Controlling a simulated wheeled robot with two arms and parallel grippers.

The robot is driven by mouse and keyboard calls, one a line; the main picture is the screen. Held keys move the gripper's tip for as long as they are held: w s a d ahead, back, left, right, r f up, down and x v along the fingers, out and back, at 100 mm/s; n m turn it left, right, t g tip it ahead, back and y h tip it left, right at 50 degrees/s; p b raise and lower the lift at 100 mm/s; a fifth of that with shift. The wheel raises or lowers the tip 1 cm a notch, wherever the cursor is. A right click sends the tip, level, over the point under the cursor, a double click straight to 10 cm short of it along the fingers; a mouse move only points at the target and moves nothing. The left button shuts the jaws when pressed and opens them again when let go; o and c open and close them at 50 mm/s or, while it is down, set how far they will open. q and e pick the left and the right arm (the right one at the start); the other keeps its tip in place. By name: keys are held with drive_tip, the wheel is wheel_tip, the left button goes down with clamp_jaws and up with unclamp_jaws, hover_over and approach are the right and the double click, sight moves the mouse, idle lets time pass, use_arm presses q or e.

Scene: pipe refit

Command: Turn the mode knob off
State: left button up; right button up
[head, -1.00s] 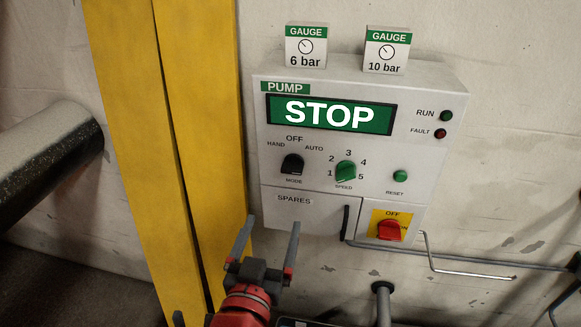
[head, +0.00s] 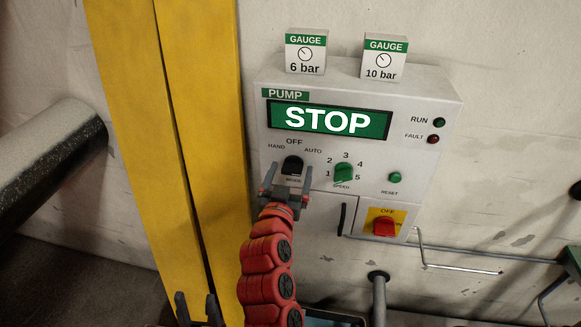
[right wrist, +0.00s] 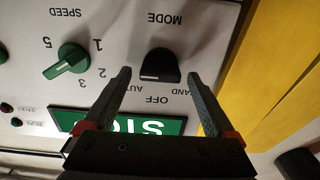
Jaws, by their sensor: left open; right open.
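The black mode knob (head: 292,164) is on the front of the grey pump panel (head: 415,105), under the labels HAND, OFF and AUTO. My right gripper (head: 287,178) is open in front of it. In the right wrist view, which is upside down, the knob (right wrist: 160,65) appears between the two spread fingers; contact cannot be told. A pale line shows on the knob's edge near the OFF lettering, but its exact setting is unclear. The display (head: 328,119) reads STOP. My left gripper (head: 197,308) is open and empty at the bottom edge, left of the right arm.
The green speed knob (head: 343,173) is right of the mode knob. A green reset button (head: 394,177) and a red switch on yellow (head: 384,225) are further right. A yellow post (head: 205,130) stands close on the left. Pipes run below the panel.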

drive_tip(key=shift+w, duration=0.15)
drive_tip(key=shift+c, duration=0.4)
drive_tip(key=c, duration=1.3)
drive_tip(key=shift+f, duration=0.1)
